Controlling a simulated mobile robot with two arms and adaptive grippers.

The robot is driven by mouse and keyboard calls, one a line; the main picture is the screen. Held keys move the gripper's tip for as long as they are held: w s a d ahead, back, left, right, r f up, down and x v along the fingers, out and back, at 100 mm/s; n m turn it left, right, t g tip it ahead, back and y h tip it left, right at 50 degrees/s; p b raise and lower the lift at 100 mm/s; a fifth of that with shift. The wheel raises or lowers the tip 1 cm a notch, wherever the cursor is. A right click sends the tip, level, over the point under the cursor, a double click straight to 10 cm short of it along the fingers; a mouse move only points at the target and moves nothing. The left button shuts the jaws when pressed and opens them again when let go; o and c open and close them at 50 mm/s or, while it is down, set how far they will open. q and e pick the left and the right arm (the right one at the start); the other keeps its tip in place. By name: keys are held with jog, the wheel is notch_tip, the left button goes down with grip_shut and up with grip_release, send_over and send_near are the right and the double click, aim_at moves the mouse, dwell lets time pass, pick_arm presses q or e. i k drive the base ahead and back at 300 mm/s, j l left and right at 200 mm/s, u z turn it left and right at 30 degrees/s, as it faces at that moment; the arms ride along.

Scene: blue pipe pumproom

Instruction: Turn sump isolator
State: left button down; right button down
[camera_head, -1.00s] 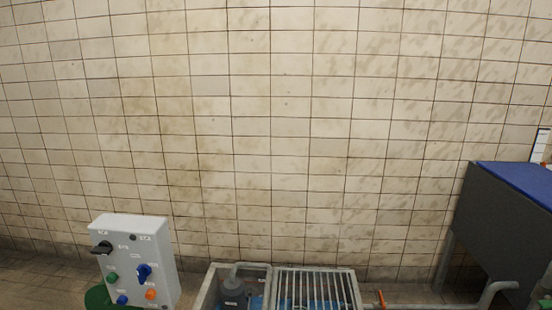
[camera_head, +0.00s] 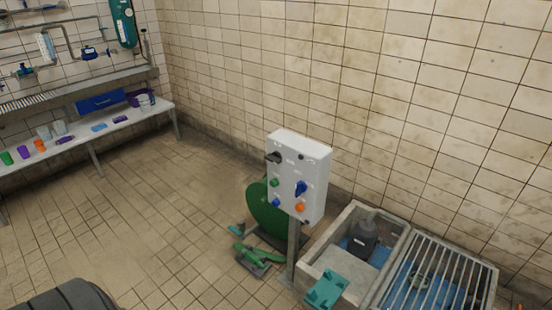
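A light grey control box (camera_head: 311,175) stands on a grey post in the middle of the head view. A black rotary handle (camera_head: 273,157) sits at its upper left, and it points to the left. A blue rotary knob (camera_head: 301,188) is right of centre. A green button (camera_head: 275,183), a blue button (camera_head: 276,202) and an orange button (camera_head: 299,208) are on the same face. The labels are too small to read, so I cannot tell which control is the sump isolator. Neither of my grippers is in view.
A sump basin (camera_head: 333,258) holding a dark pump (camera_head: 362,236) and covered partly by a grating (camera_head: 437,275) lies right of the post. A green reel (camera_head: 266,212) and green floor parts (camera_head: 250,257) are close behind and left. A bench (camera_head: 120,126) stands far left. Floor between is clear.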

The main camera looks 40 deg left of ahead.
aim_at(275, 158)
jog(key=i+j, duration=0.1)
jog(key=j, duration=0.35)
jog(key=i+j, duration=0.1)
jog(key=j, duration=0.3)
jog(key=i+j, duration=0.1)
jog(key=j, duration=0.35)
jog(key=i+j+z, duration=0.1)
jog(key=j, duration=0.3)
